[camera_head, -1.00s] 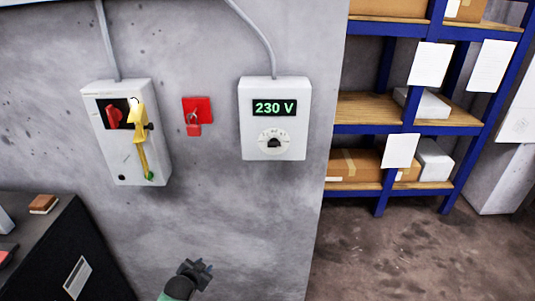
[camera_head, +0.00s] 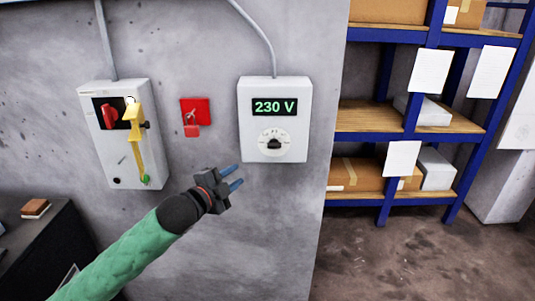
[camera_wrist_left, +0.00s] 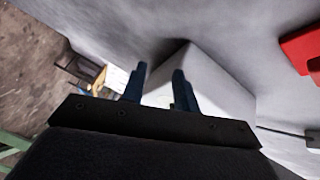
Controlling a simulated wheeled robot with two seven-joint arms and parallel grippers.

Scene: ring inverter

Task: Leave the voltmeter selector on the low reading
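The voltmeter (camera_head: 304,121) is a white box on the grey wall, and its green display (camera_head: 275,106) reads 230 V. Its round selector dial (camera_head: 275,144) with a dark knob is below the display. My left gripper (camera_head: 235,177) is open and empty, below and to the left of the dial, with its blue fingers pointing right and apart from the box. In the left wrist view the fingers (camera_wrist_left: 157,85) stand apart in front of the white box (camera_wrist_left: 215,85); the dial cannot be made out there. My right gripper is not in view.
A white switch box (camera_head: 150,172) with a red knob and yellow lever is on the wall at left. A red padlock station (camera_head: 196,110) hangs between the boxes. Blue shelves (camera_head: 400,90) stand at right, a dark cabinet (camera_head: 50,245) at lower left.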

